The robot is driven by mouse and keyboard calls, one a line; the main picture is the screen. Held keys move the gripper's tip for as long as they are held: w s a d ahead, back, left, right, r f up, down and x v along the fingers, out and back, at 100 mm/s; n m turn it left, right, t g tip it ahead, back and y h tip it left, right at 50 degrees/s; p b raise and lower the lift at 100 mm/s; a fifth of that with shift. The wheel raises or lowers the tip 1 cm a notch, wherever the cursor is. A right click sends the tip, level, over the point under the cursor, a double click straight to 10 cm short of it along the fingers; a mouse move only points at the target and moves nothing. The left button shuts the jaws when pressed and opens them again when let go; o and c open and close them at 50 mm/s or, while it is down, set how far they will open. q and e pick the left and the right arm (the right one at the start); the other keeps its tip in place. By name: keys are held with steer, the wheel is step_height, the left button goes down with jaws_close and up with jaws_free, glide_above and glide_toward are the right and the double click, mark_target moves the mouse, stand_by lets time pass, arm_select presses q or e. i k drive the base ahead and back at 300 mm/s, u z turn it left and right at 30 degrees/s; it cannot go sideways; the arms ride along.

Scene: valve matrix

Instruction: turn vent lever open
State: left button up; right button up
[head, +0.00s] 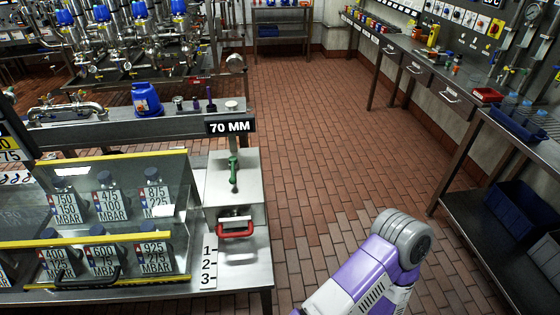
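No lever in the head view carries a readable "vent" label. A green lever (233,171) stands on top of a steel box at the right end of the near bench, under a black "70 MM" sign. A red handle (235,229) is on the front of the same box, below the green lever. I cannot tell which of these, or which of the many valves at the back, is the vent lever. Neither of my grippers is in view. Only a purple and grey part of my arm shows at the bottom right, apart from the bench.
A clear cover with yellow edges (110,155) stands over several labelled MBAR plates on the near bench (256,270). A blue container (147,99) is behind it. Valve manifolds fill the back left. A side bench (470,105) runs along the right. Brick floor (310,130) lies open between.

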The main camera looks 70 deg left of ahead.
mark_target(233, 160)
steer(key=i, duration=1.05)
steer(key=u, duration=4.2)
